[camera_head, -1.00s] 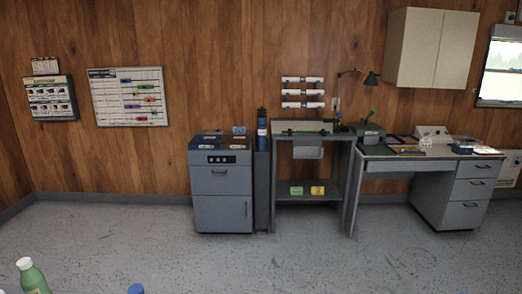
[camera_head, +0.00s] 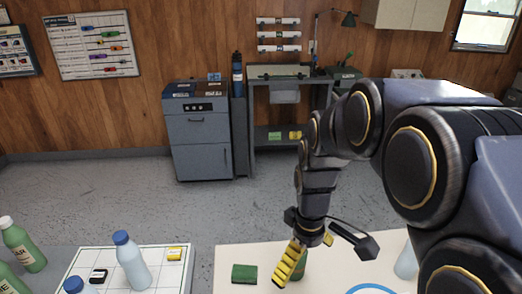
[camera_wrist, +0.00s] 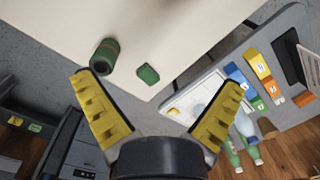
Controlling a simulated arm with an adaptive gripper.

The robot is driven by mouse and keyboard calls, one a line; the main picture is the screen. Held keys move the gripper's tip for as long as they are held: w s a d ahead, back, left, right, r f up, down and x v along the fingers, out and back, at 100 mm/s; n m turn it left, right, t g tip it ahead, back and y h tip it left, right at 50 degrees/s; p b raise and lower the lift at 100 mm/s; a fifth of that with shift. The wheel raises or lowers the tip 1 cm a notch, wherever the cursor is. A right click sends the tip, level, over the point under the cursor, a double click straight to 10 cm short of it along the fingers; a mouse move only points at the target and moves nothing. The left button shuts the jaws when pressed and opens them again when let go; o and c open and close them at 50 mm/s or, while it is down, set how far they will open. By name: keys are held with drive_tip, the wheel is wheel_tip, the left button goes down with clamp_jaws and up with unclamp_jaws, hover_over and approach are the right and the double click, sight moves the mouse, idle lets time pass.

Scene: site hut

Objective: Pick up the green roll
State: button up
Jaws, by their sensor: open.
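A green cylinder (camera_wrist: 105,55) with a dark round end and a reddish band is close by, beyond my left finger in the wrist view. In the head view my yellow fingers partly hide this cylinder (camera_head: 301,268). My gripper (camera_wrist: 160,105) is open and empty, its fingers spread wide. In the head view my gripper (camera_head: 290,264) is to the right of the roll.
Left of the table is a white gridded board (camera_head: 150,262) with a blue-capped bottle (camera_head: 132,262), a yellow block (camera_head: 175,254) and a black item (camera_head: 98,276). Green bottles (camera_head: 22,245) stand farther left. A blue ring (camera_head: 371,288) is at the front right.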

drive_tip(key=w+f+n, duration=0.2)
drive_tip(key=w+f, duration=0.2)
drive_tip(key=w+d+f+n, duration=0.1)
drive_tip(key=w+f+n, duration=0.1)
drive_tip(key=w+f, duration=0.2)
drive_tip(key=w+d+f+n, duration=0.1)
drive_tip(key=w+f+n, duration=0.1)
drive_tip(key=w+f, duration=0.3)
drive_tip(key=shift+w+n+t, duration=0.3)
drive_tip(key=shift+w+t, duration=0.1)
drive_tip(key=shift+w, duration=0.3)
wheel_tip(320, 180, down, 2)
drive_tip(key=shift+w+f, duration=0.1)
drive_tip(key=shift+f, duration=0.15)
drive_tip(key=f, duration=0.3)
drive_tip(key=d+f, duration=0.1)
drive_tip(key=f, duration=0.1)
drive_tip(key=shift+w+f, duration=0.25)
drive_tip(key=shift+f, duration=0.05)
drive_tip(key=c, duration=1.1)
